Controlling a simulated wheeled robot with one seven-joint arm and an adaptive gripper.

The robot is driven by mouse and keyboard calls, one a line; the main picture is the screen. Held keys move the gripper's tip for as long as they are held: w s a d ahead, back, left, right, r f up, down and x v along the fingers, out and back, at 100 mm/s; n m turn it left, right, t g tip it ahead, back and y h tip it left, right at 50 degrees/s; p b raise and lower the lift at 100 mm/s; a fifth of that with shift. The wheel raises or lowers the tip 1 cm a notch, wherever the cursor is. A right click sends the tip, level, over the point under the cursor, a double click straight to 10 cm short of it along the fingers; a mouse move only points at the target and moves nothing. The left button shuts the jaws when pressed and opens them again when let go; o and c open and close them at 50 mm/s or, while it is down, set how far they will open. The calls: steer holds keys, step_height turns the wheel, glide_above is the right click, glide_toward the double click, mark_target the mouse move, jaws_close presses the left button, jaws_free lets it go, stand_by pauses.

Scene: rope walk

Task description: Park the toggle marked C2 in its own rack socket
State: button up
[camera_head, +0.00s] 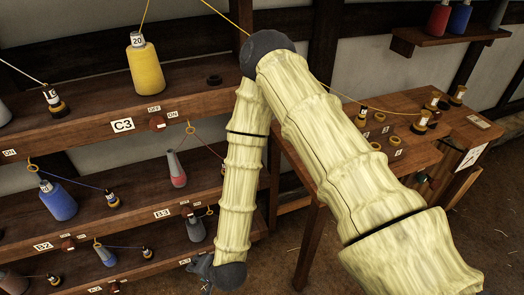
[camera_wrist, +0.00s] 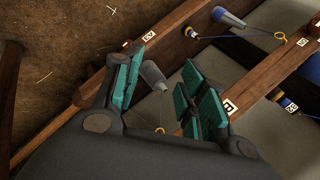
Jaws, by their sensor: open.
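No mark reading C2 can be made out on any toggle. In the head view a black and brass toggle (camera_head: 55,102) stands on the top shelf, its tag unclear. Several similar toggles (camera_head: 421,122) stand on the side table at right, a yellow line running to one. An empty dark socket ring (camera_head: 213,80) sits on the top shelf beside the yellow cone, right of the C3 label (camera_head: 122,125). My gripper (camera_wrist: 165,88) is open and empty in the wrist view; a grey cone (camera_wrist: 152,74) shows between its teal fingers. It also shows low in the head view (camera_head: 212,274).
The tiered wooden rack (camera_head: 85,136) fills the left, with cones, toggles and taut lines on its shelves. A yellow cone (camera_head: 145,68) stands on the top shelf. The side table (camera_head: 400,102) has several rings. A wall shelf (camera_head: 455,35) holds more cones.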

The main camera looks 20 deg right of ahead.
steer(key=s+d+f+n+g+h, duration=0.1)
steer(key=s+d+f+n+g, duration=0.2)
steer(key=s+d, duration=0.6)
steer(key=s+d+f+n+g+h, duration=0.2)
steer(key=s+d+f+n, duration=0.3)
steer(key=s+d, duration=0.5)
steer(key=d+n+g, duration=0.1)
steer(key=d, duration=0.3)
steer(key=shift+s+d+h, duration=0.2)
steer(key=shift+d+h, duration=0.1)
steer(key=shift+d, duration=0.05)
steer(key=shift+f, duration=0.1)
